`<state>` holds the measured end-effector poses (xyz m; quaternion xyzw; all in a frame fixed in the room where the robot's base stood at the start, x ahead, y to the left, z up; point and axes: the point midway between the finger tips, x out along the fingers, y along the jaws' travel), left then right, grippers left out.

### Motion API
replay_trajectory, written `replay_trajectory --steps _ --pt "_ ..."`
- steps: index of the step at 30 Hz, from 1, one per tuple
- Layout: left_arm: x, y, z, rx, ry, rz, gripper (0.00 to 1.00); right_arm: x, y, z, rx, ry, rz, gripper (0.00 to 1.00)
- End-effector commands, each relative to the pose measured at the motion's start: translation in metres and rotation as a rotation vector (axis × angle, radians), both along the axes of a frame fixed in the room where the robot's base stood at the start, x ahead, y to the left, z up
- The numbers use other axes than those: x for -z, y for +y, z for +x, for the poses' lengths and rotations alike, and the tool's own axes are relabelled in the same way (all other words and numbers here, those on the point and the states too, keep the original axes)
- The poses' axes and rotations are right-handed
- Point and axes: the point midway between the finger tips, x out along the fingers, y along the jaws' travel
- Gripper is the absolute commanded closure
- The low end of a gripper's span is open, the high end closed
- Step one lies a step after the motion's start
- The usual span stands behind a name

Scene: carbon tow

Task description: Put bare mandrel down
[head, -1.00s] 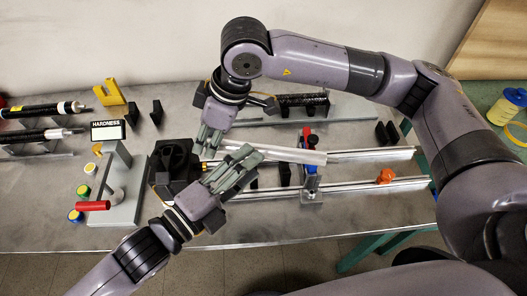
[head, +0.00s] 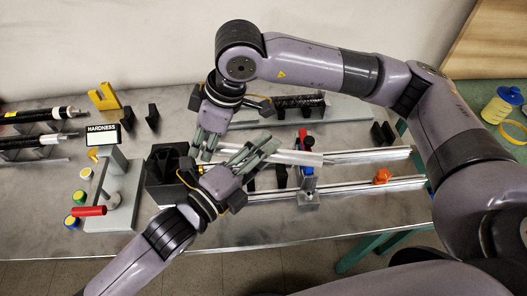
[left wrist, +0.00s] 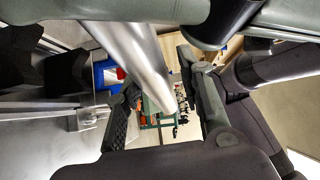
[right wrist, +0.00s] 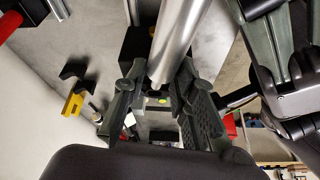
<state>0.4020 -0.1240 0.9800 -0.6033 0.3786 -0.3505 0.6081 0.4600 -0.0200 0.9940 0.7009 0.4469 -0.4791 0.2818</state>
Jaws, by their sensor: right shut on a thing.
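The bare mandrel is a smooth silver tube (head: 300,157) lying across the middle of the head view, above the bench fixtures. My right gripper (head: 205,148) is shut on its left part; the tube runs between the fingers in the right wrist view (right wrist: 176,45). My left gripper (head: 268,146) is at the mandrel further right, its fingers apart. In the left wrist view the tube (left wrist: 140,60) passes between or just above these open fingers; I cannot tell whether they touch it. The fingers hide part of the tube in the head view.
A black block (head: 165,178) stands left of the grippers, beside the hardness tester (head: 122,190). Metal rails (head: 370,154) with an orange piece (head: 381,176) lie to the right. A dark wound roll (head: 300,101) is behind. Black-and-white rods (head: 40,140) lie far left.

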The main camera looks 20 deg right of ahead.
Motion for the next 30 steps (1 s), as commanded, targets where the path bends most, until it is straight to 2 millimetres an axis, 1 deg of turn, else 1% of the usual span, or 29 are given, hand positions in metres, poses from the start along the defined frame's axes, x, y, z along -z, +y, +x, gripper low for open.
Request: replay_trajectory --steps 1,2,14,19,20,30 --pt "0.0 0.0001 0.0 0.0 0.0 0.0 0.7 -0.0004 0.0001 0.0 0.0 0.0 0.001 1.0" --pt "0.0 0.0002 -0.0001 0.0 0.0 0.0 0.72 -0.0004 0.0001 0.0 0.0 0.0 0.001 1.0" --pt "-0.0024 0.0001 -0.0001 0.001 -0.004 -0.005 0.99 0.0005 -0.0002 -0.0001 0.0 0.0 -0.001 1.0" --pt "-0.0033 -0.0001 -0.0001 0.001 -0.005 -0.006 1.0 0.0009 -0.0003 -0.0003 0.0 0.002 -0.001 1.0" --pt "-0.0044 -0.0002 -0.0002 0.001 -0.008 -0.008 1.0 0.0009 -0.0003 -0.0003 0.0 0.002 -0.001 0.73" --pt "-0.0018 0.0 -0.0001 0.001 -0.003 -0.003 1.0 0.0002 -0.0002 0.0 0.0 0.0 -0.001 0.51"
